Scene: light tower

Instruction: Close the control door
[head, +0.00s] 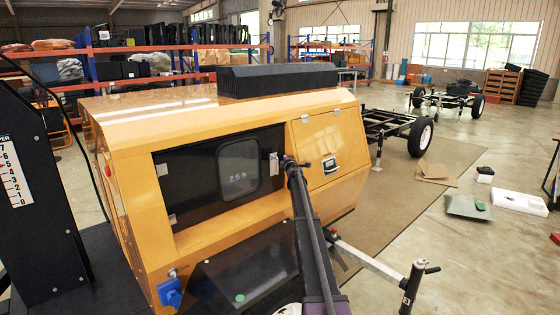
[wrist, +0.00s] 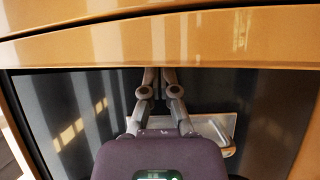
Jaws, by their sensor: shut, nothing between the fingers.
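The light tower's orange housing (head: 200,125) fills the middle of the head view. The control door appears to be the dark panel (head: 205,175) with a rounded window (head: 239,167), set in the orange side. It looks about flush with its frame; I cannot tell whether it is fully closed. A silver latch (head: 273,164) sits at its right edge; a metal latch plate also shows in the wrist view (wrist: 214,130), partly behind my gripper. My gripper (wrist: 158,76) is shut and empty, its fingertips at the orange frame edge. In the head view it (head: 288,161) is beside the latch.
Right of the dark panel is an orange door (head: 318,140) with its own latch (head: 329,164). A blue socket (head: 170,292) sticks out at the lower left corner. A tow bar (head: 370,262) with a jack post (head: 411,287) extends at front right.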

